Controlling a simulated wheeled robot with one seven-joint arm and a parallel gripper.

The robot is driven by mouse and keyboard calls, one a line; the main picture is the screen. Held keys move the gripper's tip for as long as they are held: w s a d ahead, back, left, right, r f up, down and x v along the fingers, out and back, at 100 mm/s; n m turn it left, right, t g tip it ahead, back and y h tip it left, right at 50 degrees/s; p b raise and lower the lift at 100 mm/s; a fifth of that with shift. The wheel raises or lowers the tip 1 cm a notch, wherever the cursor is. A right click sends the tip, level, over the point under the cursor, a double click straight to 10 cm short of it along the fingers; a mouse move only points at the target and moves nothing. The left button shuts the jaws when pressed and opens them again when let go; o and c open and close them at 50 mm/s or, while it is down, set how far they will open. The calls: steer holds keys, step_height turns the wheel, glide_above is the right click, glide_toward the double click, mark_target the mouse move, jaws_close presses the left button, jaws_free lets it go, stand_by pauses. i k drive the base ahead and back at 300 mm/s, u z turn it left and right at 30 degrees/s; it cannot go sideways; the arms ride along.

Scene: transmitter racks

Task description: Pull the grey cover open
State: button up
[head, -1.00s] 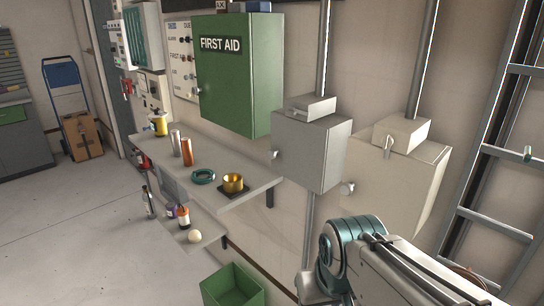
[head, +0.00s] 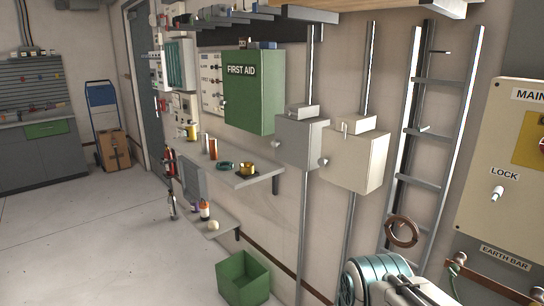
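A grey wall box (head: 299,142) hangs on the wall right of the green first aid cabinet, with a small knob on its front cover. The grey cover looks shut. A cream box (head: 350,160) of similar shape hangs just to its right, also with a knob and looking shut. Each has a smaller box on top. Part of my arm shows at the lower right, below the boxes and apart from them. My gripper is not in view.
A shelf (head: 262,177) with a gold cup and cylinders juts out left of the boxes. A green bin (head: 242,279) stands on the floor below. A ladder (head: 416,180) and a cream MAIN panel (head: 485,205) are at right. The floor at left is clear.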

mark_target(291, 144)
steer(key=u, duration=0.55)
steer(key=i, duration=0.55)
steer(key=u, duration=0.55)
steer(key=i, duration=0.9)
steer(key=z, duration=0.65)
steer(key=i, duration=0.55)
steer(key=z, duration=0.5)
